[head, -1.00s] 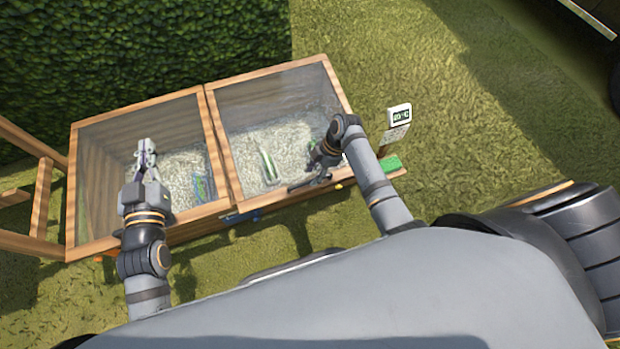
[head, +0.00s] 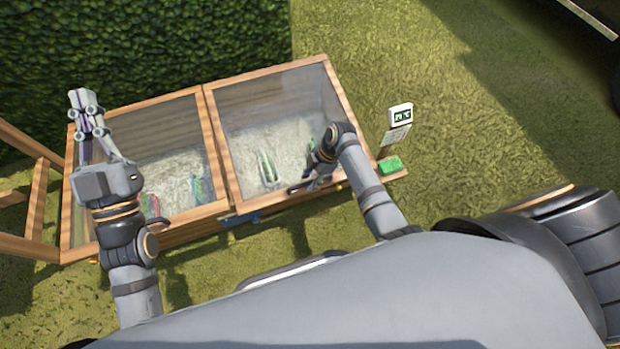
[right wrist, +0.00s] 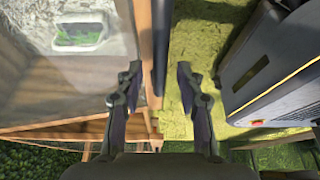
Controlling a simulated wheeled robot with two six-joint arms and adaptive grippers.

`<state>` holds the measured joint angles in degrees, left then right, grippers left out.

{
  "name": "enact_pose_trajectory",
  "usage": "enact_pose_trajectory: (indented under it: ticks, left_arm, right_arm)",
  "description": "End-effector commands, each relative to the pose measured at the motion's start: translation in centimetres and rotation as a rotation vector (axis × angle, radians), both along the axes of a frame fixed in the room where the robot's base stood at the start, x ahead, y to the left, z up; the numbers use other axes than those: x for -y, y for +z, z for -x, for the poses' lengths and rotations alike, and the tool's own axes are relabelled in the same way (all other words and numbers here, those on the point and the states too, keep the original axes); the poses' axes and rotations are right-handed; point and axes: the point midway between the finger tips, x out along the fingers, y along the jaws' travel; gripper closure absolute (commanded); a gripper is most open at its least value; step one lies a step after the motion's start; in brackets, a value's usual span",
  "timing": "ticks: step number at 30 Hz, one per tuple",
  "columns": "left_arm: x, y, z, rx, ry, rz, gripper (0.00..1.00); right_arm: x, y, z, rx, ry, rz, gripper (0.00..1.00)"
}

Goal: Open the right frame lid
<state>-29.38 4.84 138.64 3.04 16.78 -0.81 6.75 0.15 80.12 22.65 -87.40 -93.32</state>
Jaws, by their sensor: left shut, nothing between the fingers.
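The right frame lid (head: 337,92) is a wood-rimmed clear pane lying over the right half of the cold frame, and it looks closed. My right gripper (head: 304,187) is at its front edge, right of the middle. In the right wrist view, the right gripper (right wrist: 160,88) has its fingers spread, with a wooden edge (right wrist: 145,45) running between them and touching neither finger visibly. My left gripper (head: 83,98) is shut and empty, above the far left corner of the left frame lid (head: 160,101). The contact of the right fingertips is partly hidden by my wrist.
A small display sign (head: 401,114) and a green block (head: 389,165) stand just right of the frame. A blue item (head: 240,219) is at the front middle. Wooden bars (head: 38,205) stand at left, a hedge (head: 140,40) behind. Grass at right is open.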

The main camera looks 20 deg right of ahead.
Motion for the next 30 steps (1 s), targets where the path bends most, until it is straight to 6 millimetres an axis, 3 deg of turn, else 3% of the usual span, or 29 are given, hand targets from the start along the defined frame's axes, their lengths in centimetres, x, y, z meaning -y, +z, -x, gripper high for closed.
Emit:
enact_pose_trajectory:
  ticks: [1, 9, 25, 30]
  left_arm:
    - [0.0, 0.0, 0.0, 0.000, 0.000, 0.000, 1.00]
    - [0.0, 0.0, 0.0, -0.002, 0.000, 0.000, 1.00]
    - [0.0, -0.3, -0.3, -0.022, 0.000, 0.001, 1.00]
    - [-0.1, -3.6, -1.5, -0.167, 0.003, 0.003, 1.00]
  right_arm:
    - [0.0, 0.0, 0.0, 0.000, 0.000, 0.000, 0.64]
    - [0.0, 0.0, 0.0, 0.000, 0.000, 0.000, 1.00]
    - [0.0, 0.1, 0.1, -0.003, 0.000, 0.000, 1.00]
    - [0.0, 0.5, 0.1, -0.009, 0.001, 0.000, 1.00]
